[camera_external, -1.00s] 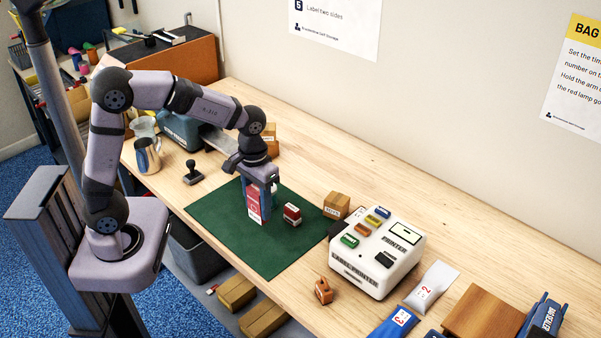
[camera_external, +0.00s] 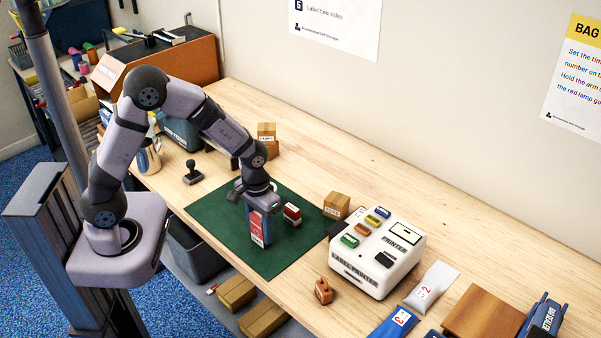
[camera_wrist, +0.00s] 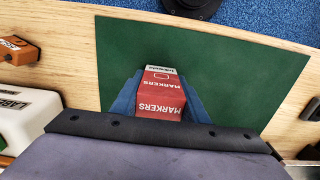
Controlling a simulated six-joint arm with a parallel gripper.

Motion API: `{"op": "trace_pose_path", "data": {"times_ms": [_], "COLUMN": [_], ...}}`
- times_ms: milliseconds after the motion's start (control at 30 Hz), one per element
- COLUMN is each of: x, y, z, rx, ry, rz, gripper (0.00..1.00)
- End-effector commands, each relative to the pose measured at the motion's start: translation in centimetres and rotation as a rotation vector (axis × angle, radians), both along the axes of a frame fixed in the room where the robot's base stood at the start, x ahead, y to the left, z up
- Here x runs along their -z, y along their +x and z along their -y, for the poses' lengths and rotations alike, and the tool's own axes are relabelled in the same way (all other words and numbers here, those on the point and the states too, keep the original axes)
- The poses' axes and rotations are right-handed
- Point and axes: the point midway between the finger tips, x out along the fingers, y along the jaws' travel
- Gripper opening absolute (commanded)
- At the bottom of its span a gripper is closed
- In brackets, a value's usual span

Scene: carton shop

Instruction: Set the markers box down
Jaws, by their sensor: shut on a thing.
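The markers box (camera_external: 256,228) is a red carton with a white lower band. It stands upright between the fingers of my gripper (camera_external: 262,215), over the green mat (camera_external: 222,219). In the wrist view the box (camera_wrist: 160,95) reads MARKERS and sits between the two blue fingers of my gripper (camera_wrist: 158,100), which are shut on it. I cannot tell for sure whether its bottom touches the mat.
A small red and white box (camera_external: 292,214) stands just right of the held box on the mat. A white label printer (camera_external: 376,262) and a small carton (camera_external: 336,205) stand further right. A stamp (camera_external: 193,174) is at the left. The mat's near part is clear.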

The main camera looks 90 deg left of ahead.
Motion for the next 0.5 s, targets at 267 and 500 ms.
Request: {"op": "trace_pose_path", "data": {"times_ms": [267,500], "x": [0.11,0.39], "y": [0.01,0.00], "z": [0.00,0.00], "rx": [0.000,0.000], "ry": [0.001,0.000], "rz": [0.001,0.000], "gripper": [0.17,0.59]}}
